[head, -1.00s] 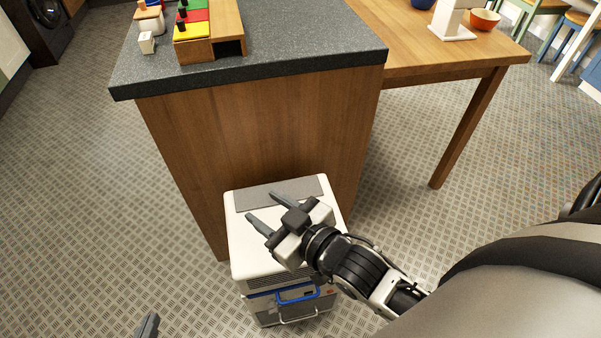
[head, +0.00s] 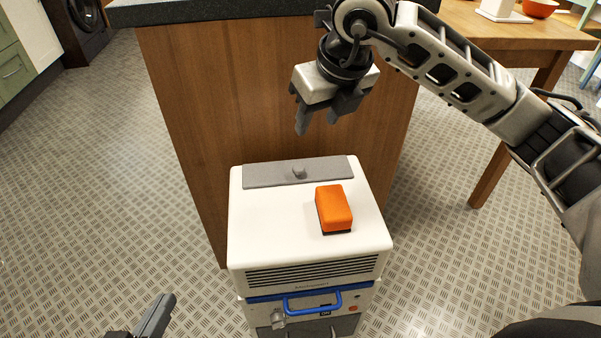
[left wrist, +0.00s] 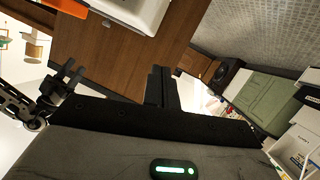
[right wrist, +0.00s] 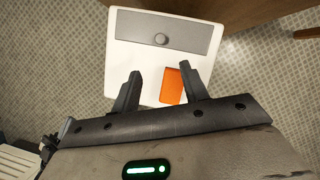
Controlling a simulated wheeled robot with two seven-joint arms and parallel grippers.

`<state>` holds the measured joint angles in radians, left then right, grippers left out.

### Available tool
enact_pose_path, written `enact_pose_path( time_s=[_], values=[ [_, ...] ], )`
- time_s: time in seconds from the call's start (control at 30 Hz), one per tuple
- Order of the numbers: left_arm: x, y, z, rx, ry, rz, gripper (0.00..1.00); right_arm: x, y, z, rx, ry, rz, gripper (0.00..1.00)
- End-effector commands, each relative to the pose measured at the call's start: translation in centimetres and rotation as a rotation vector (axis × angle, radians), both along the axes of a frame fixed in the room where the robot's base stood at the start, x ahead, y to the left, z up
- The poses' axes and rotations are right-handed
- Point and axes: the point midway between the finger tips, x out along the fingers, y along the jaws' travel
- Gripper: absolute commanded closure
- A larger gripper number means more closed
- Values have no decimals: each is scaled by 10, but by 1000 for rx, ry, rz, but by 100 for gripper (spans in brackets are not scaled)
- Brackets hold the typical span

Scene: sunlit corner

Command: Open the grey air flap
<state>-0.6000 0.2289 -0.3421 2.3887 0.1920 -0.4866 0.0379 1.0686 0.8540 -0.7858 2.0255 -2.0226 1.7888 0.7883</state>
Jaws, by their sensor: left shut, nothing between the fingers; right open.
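The grey air flap (head: 270,174) is a flat strip with a small round knob (head: 298,172), lying flush along the back of the white machine's top (head: 270,215). It also shows in the right wrist view (right wrist: 190,35), with its knob near its middle. My right gripper (head: 318,128) is open and empty, above and behind the flap, fingers pointing down. In the right wrist view its fingers (right wrist: 158,92) show in front of the machine's top. My left gripper (head: 165,305) is shut and empty, low at the left, partly cut off by the frame edge.
An orange block with a dark underside (head: 334,208) lies on the machine's top, right of centre. The machine's front has a vent grille and a blue handle (head: 314,303). A wooden counter (head: 210,110) stands close behind it. The floor at left is clear.

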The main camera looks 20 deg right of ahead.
Motion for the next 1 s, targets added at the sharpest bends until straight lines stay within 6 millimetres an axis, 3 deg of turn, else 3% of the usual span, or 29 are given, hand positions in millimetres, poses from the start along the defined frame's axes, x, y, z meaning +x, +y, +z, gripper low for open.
enact_pose_path(
  time_s=[0.17, 0.6, 0.8, 1.0],
  values=[
    [1, -2, 0, -37, -7, -1, 100, 9, 0, -25, -6, 4, -3, 56],
    [4, -10, 6, -184, -29, -8, 100, 44, 5, -113, -1, 4, 0, 56],
    [3, -12, 7, -228, -27, -12, 100, 55, 6, -136, -1, 1, 1, 56],
    [3, -13, 13, -251, -35, -14, 100, 59, 7, -144, -3, 0, 1, 56]
  ],
)
